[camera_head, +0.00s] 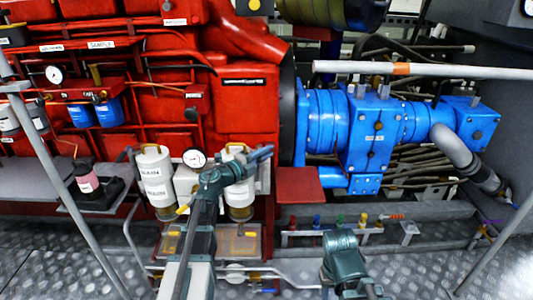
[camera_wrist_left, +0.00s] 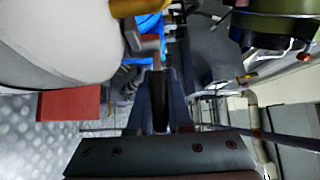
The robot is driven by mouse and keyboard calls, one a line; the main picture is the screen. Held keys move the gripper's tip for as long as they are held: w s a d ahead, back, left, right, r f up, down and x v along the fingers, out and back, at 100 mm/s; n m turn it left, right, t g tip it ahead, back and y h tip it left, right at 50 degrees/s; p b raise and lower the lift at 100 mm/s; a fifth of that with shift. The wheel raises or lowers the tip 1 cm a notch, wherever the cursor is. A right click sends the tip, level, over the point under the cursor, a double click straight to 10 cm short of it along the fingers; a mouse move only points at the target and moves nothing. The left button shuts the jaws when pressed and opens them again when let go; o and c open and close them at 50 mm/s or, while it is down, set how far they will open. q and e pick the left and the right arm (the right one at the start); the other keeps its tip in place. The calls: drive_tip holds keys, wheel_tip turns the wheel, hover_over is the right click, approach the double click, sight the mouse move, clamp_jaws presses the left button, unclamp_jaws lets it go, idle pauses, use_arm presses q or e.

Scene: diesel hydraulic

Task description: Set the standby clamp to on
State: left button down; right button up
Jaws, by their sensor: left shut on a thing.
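Two white filter canisters, left (camera_head: 154,180) and right (camera_head: 240,190), hang side by side on the front of the red engine. My left gripper (camera_head: 266,152) is at the upper right of the right canister, its fingers pointing right. In the left wrist view its fingers (camera_wrist_left: 160,78) are nearly together, closed on a small greyish piece, which I take to be the standby clamp (camera_wrist_left: 149,42). A yellow part (camera_wrist_left: 137,8) shows just beyond it. The fingers hide most of the clamp, and no setting mark on it can be read.
A round gauge (camera_head: 194,158) sits between the canisters. A red block (camera_head: 298,184) and blue pump housing (camera_head: 372,128) stand to the right. Several coloured valves line a low rail (camera_head: 330,232). A grey pole (camera_head: 68,185) crosses the left side.

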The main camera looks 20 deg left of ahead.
idle(0.4)
use_arm(q)
drive_tip(key=c, duration=0.8)
unclamp_jaws()
drive_tip(key=shift+c, duration=0.2)
drive_tip(key=v, duration=1.3)
drive_tip(key=shift+s+a, duration=0.3)
